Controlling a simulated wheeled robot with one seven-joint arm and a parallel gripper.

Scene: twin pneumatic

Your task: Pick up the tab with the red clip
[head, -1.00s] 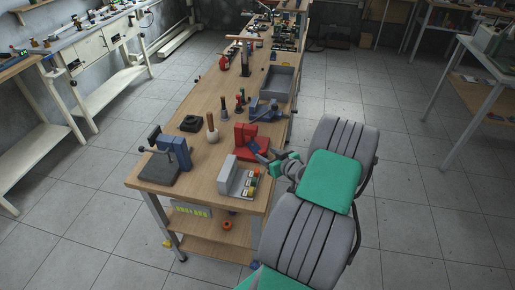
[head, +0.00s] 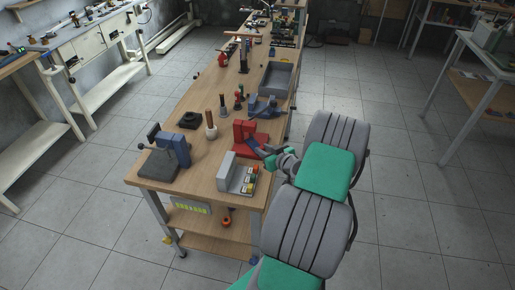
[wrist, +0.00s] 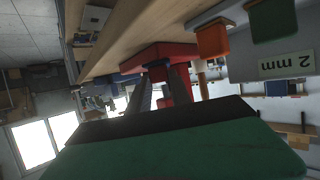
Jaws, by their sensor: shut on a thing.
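A pale grey rack (head: 229,171) with a row of small coloured clips stands at the bench's near right corner. In the wrist view an orange-red clip (wrist: 212,40) and a green clip (wrist: 270,22) hang at the upper right, beside a "2 mm" label (wrist: 285,64). My gripper (head: 256,148) is behind the rack, beside the red bracket (head: 243,133). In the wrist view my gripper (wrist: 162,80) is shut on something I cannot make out. The red bracket lies beyond the fingers there.
A grey and blue vise-like tool (head: 160,163) stands at the bench's left corner. A wooden-handled tool (head: 211,124), a black block (head: 192,120) and blue parts (head: 262,107) stand further back. A grey tray (head: 278,78) is beyond.

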